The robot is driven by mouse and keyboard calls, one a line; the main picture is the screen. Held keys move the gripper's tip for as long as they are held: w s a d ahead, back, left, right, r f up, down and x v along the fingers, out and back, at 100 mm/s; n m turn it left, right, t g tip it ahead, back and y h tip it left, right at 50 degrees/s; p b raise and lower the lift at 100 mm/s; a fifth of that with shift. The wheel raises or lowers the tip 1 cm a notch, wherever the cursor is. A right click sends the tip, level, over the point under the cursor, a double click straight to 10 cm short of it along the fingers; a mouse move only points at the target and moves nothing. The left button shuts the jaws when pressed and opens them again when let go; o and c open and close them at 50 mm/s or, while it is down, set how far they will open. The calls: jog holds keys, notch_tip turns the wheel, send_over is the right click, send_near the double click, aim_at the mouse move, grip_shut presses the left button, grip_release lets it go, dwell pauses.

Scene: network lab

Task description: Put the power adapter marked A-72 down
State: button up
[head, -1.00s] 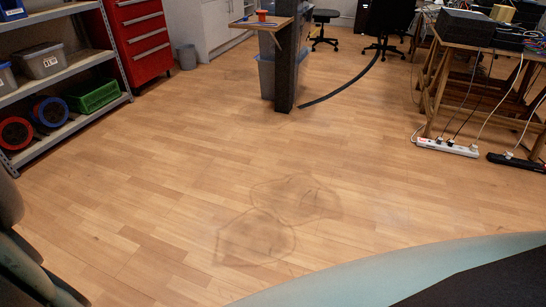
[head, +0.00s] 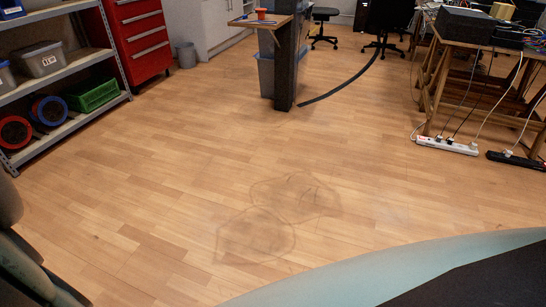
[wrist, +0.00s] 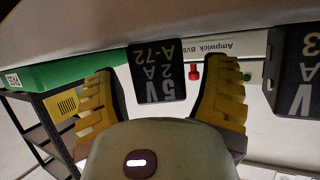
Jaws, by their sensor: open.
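A black power adapter (wrist: 157,85) marked "5V 2A A-72" in white and yellow shows in the wrist view, with its text upside down. My gripper (wrist: 168,72) is open, with one yellow-padded finger on each side of the adapter. What the adapter rests on is hard to make out. The head view shows neither the adapter nor my gripper.
In the wrist view, another black adapter (wrist: 295,82) is at the right edge, a small red object (wrist: 194,72) is near the right finger, and a green bin (wrist: 55,73) is at left.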

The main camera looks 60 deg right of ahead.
jog(key=v, duration=1)
jog(key=shift+d+b, duration=0.25)
jog(key=shift+b, duration=0.15)
jog(key=shift+w, duration=0.1)
